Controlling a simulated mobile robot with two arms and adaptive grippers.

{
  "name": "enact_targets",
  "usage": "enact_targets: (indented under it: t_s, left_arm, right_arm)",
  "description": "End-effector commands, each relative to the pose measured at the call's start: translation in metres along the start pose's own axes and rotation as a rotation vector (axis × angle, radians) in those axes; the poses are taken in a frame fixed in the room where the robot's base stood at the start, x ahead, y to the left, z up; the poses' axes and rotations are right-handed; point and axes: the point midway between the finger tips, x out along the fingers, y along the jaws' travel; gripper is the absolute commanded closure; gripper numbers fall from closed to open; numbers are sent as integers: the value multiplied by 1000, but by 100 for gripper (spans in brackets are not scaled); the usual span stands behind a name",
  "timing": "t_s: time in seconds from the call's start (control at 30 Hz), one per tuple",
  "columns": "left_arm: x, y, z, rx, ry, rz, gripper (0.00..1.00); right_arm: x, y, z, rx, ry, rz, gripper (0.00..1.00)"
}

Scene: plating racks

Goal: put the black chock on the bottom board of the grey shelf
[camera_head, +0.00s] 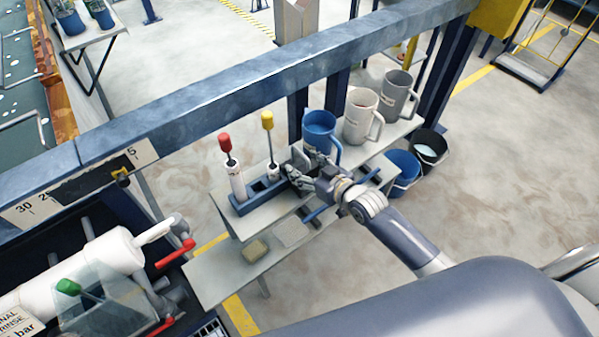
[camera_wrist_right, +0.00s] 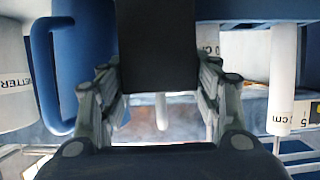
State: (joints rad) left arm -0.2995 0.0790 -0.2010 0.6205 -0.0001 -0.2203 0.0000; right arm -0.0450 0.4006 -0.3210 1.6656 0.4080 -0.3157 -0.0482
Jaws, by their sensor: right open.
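The grey shelf has an upper board (camera_head: 252,222) and a lower bottom board (camera_head: 207,278). My right gripper (camera_head: 302,163) is open over the upper board, between the blue rack and the blue jug. In the right wrist view a black block (camera_wrist_right: 158,45), which looks like the black chock, shows between the two finger linkages of this gripper (camera_wrist_right: 159,82). I cannot tell whether the fingers touch it. In the head view the chock cannot be told apart from the dark gripper parts. My left gripper is not in view.
A blue rack (camera_head: 240,206) holds a red-topped and a yellow-topped tool. The blue jug (camera_head: 320,125) and two more jugs stand to its right. A sponge (camera_head: 256,250) and a pale flat piece (camera_head: 291,232) lie on the bottom board; its left end is bare.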

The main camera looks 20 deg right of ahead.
Motion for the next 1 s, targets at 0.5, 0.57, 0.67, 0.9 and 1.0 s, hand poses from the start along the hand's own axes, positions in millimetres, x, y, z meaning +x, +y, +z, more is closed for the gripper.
enact_targets:
  t_s: [0.5,0.57,0.67,0.9,1.0]
  left_arm:
    - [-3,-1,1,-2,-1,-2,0]
    - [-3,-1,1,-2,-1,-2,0]
    - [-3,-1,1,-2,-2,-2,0]
    - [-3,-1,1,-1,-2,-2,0]
    - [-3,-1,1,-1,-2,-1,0]
  right_arm:
    - [34,0,2,1,1,-1,42]
    - [34,0,2,1,1,-1,42]
    - [33,0,2,1,1,-1,58]
    - [33,0,-1,0,7,0,96]
    - [33,0,-1,0,7,0,97]
